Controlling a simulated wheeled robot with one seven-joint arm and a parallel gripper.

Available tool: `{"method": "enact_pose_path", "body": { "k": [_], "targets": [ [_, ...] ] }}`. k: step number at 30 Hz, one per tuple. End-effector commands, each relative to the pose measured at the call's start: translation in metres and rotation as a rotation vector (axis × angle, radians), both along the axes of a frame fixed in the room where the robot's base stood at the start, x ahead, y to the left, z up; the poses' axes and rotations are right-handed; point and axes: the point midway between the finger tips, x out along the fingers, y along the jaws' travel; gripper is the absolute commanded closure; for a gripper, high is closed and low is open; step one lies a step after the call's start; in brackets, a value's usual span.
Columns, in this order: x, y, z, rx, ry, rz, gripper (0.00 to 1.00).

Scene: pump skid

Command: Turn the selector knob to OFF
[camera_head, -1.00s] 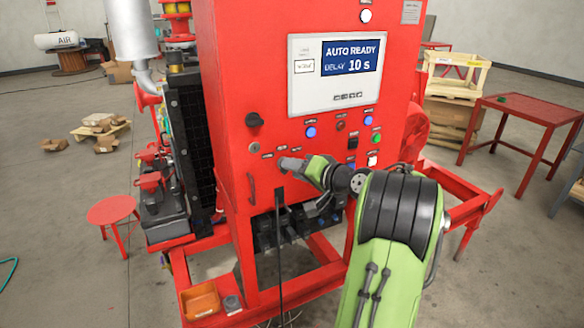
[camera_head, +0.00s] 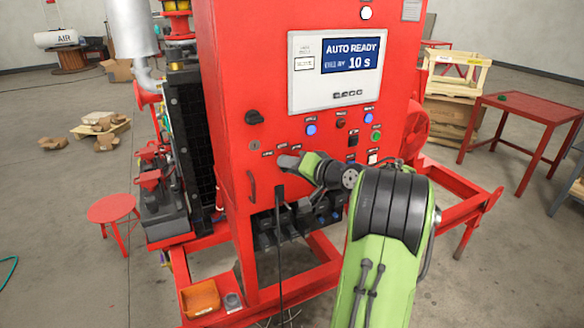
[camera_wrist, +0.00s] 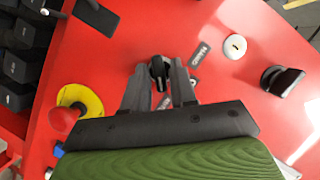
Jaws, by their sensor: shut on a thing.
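The selector knob (camera_wrist: 159,70) is a small black knob on the red panel. In the wrist view it sits between the two grey fingers of my gripper (camera_wrist: 159,88), which are shut on it. In the head view my gripper (camera_head: 288,161) reaches the panel from the right, below the screen, and hides the knob. Dark label plates surround the knob; one beside it reads MANUAL (camera_wrist: 200,53). Another label lies partly behind the fingers. I cannot tell which position the knob points to.
A red mushroom button on a yellow ring (camera_wrist: 75,108) is left of my fingers in the wrist view. A key switch (camera_wrist: 235,46) and a black rotary handle (camera_wrist: 282,80) are to the right. A black cable hangs below.

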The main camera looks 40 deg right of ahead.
Motion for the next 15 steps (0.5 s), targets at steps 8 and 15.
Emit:
{"method": "enact_pose_path", "body": {
  "k": [8,15],
  "targets": [
    [0.0005,0.0020,-0.0014,-0.170,0.045,0.002,1.00],
    [0.0011,0.0033,-0.0016,-0.377,0.106,0.001,1.00]
  ]
}}
